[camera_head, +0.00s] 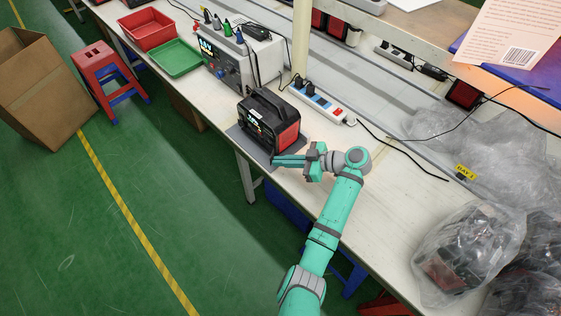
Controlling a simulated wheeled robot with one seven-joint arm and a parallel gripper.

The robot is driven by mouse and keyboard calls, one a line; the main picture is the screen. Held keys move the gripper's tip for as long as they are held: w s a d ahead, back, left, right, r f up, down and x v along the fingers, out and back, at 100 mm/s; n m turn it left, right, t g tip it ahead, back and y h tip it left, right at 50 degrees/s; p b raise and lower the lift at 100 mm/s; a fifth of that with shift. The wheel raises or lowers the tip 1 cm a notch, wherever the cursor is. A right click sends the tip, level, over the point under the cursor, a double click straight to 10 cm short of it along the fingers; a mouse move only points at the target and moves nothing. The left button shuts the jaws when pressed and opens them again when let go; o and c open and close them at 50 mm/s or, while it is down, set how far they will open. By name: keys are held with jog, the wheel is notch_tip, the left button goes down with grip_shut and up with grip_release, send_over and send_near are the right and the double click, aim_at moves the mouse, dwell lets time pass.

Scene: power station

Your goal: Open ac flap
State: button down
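A black and red portable power station (268,122) with a carrying handle on top stands upright on a dark grey mat (240,139) on the long white workbench. Its front faces left, toward the aisle, and a red panel covers its near side. An AC flap cannot be made out at this size. My gripper (275,161) is at the near lower corner of the power station, its fingers pointing left along the front edge of the mat. The fingers look close together, but their gap is too small to judge. I cannot tell whether they touch the unit.
A white power strip (317,104) lies behind the power station. A grey test instrument (236,60), a green tray (178,57) and a red tray (149,29) stand farther back. Plastic-wrapped units (468,250) fill the bench's near right.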

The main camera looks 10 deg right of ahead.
jog(key=shift+s+f, duration=0.15)
jog(key=shift+f, duration=0.15)
jog(key=c, duration=2)
grip_release()
jog(key=shift+r, duration=0.1)
jog(key=shift+d+r, duration=0.1)
jog(key=shift+d, duration=0.05)
jog(key=v, duration=1)
jog(key=shift+s+d+r, duration=0.1)
jog(key=shift+d, duration=0.2)
jog(key=shift+a, duration=0.15)
